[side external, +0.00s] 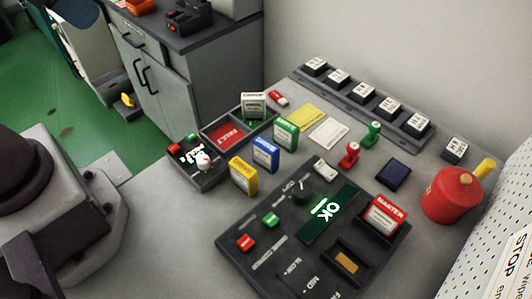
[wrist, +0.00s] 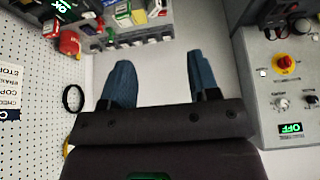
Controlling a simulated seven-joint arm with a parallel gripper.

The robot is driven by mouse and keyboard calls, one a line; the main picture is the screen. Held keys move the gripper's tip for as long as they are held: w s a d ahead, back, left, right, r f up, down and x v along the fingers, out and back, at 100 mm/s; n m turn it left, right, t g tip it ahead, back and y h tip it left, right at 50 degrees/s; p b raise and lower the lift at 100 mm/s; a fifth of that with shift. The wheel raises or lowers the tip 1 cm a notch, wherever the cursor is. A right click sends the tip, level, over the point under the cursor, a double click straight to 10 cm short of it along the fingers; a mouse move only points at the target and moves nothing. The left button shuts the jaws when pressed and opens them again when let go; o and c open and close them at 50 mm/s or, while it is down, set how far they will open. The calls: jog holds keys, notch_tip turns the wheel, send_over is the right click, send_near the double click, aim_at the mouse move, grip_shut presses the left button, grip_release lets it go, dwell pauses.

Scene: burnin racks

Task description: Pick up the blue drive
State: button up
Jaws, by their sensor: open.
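The blue drive (side external: 265,154) stands upright on the grey table in the side view. A yellow drive (side external: 243,175) stands to its lower left and a green drive (side external: 286,132) to its upper right. My gripper (wrist: 158,82) shows in the wrist view, with two blue-grey fingers spread apart and nothing between them. The fingers point over bare pale surface, away from the drives. I cannot make out the blue drive in the wrist view, and I do not clearly see the gripper in the side view.
A dark panel (side external: 283,243) with an OK display and a red MASTER drive (side external: 384,215) is at the front. A red tray (side external: 228,133) lies behind the drives. A red canister (side external: 455,194) stands at right. A row of labelled blocks (side external: 364,91) lines the back.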

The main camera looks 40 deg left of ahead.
jog(key=w+d+f+g, duration=0.3)
jog(key=w+d+f, duration=0.1)
jog(key=f, duration=0.1)
jog(key=n+g, duration=0.3)
jog(key=n, duration=1.6)
send_near(266, 144)
jog(key=shift+s+d+f, duration=0.1)
jog(key=shift+s, duration=0.25)
notch_tip(266, 144, down, 7)
jog(key=shift+f, duration=0.1)
jog(key=shift+w+f, duration=0.2)
jog(key=shift+f, duration=2.45)
grip_shut()
